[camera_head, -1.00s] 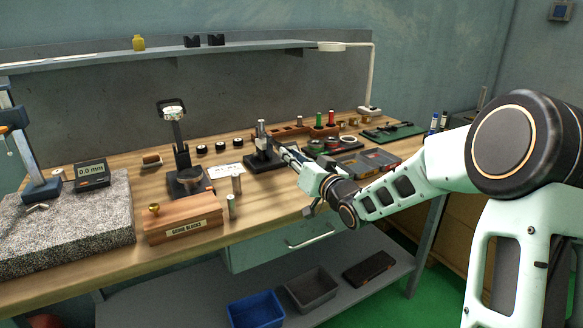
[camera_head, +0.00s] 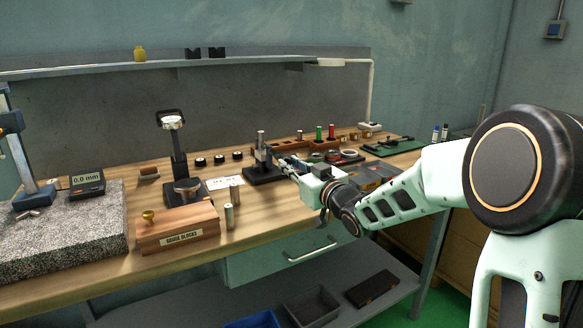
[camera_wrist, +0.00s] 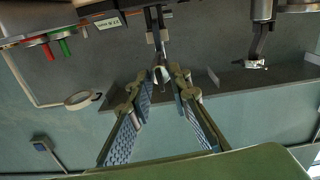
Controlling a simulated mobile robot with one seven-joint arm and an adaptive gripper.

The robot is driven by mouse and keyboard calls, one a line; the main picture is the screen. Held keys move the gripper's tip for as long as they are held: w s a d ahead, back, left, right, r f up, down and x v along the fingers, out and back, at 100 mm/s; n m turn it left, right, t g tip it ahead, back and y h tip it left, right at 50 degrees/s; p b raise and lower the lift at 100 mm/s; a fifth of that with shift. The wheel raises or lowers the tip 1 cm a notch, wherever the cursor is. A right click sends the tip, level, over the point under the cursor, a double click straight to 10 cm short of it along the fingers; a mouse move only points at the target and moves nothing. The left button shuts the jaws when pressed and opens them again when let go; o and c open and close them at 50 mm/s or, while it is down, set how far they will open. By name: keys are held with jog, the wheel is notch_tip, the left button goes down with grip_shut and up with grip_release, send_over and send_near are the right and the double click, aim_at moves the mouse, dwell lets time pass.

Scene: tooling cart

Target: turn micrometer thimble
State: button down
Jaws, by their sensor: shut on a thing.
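The micrometer (camera_head: 262,156) stands upright in a dark stand on the wooden bench, near the middle of the body view. My gripper (camera_head: 289,164) reaches it from the right, at the thimble side. In the wrist view, which looks upside down, the silver thimble (camera_wrist: 161,74) lies between the two finger ends of my gripper (camera_wrist: 158,84). The fingers are shut on it. The contact itself and the thimble's scale are too small to read, and my gripper partly hides the thimble in the body view.
A gauge block box (camera_head: 178,228) and small metal cylinders (camera_head: 229,217) stand to the left at the front. A dial gauge stand (camera_head: 179,150) is behind them. A granite plate (camera_head: 70,235) fills the far left. Red and green plugs (camera_head: 319,132) stand behind my gripper.

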jog(key=shift+f, duration=0.1)
jog(key=c, duration=2.2)
grip_release()
jog(key=shift+s+d, duration=0.1)
jog(key=shift+s, duration=0.05)
jog(key=v, duration=1.1)
jog(key=shift+s+d, duration=0.2)
jog(key=shift+s, duration=0.05)
